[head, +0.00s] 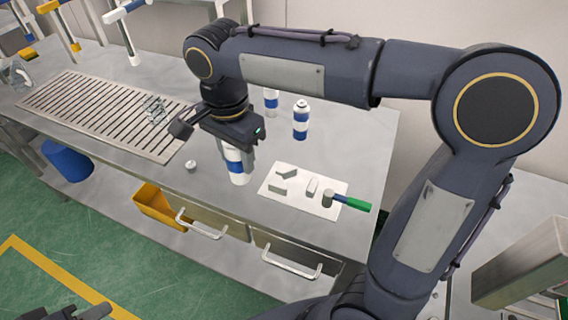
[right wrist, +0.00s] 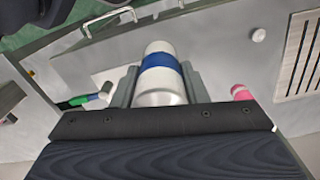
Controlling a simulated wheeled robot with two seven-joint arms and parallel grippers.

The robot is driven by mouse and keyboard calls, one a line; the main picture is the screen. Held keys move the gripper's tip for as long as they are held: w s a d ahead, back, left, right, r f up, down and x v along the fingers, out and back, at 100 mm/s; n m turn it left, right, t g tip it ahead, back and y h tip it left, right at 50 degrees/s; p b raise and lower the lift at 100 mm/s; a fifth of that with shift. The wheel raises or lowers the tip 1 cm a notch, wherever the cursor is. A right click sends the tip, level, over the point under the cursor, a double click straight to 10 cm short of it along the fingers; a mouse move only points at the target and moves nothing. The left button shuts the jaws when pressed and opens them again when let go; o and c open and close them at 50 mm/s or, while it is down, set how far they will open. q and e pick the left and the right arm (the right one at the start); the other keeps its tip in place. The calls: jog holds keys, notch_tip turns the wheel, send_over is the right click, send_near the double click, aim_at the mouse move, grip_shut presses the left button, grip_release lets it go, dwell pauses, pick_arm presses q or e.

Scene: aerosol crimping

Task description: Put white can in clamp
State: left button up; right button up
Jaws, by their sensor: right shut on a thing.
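A white can with a blue band (head: 237,168) is upright near the front edge of the steel table. My right gripper (head: 240,143) is shut on its upper part from above. In the right wrist view the can (right wrist: 160,78) sits between the two grey fingers (right wrist: 160,88). I cannot tell whether its base touches the table. A small metallic fixture (head: 155,109) stands on the slotted grate at the left; it may be the clamp, but it is too small to tell. Dark parts that look like my left gripper (head: 75,312) show at the bottom edge, cut off.
Two more blue-and-white cans, one of them here (head: 301,120), stand behind my gripper. A white mat (head: 275,207) with grey blocks and a green-handled hammer (head: 346,202) lies to the right. A small white cap (head: 191,165) lies left of the can. The slotted grate (head: 85,105) is farther left.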

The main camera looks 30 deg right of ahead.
jog(key=shift+w+d+f+p, duration=0.15)
jog(key=shift+w+d+f, duration=0.05)
jog(key=shift+d+f, duration=2)
jog(key=shift+w+d+f+p, duration=0.2)
jog(key=shift+d+f, duration=1.85)
jog(key=shift+d, duration=0.3)
jog(key=shift+w+d+f+p, duration=0.15)
jog(key=shift+w+d+f, duration=0.05)
jog(key=shift+d+f, duration=2)
jog(key=shift+f, duration=0.15)
jog(key=o, duration=0.9)
jog(key=shift+o, duration=0.2)
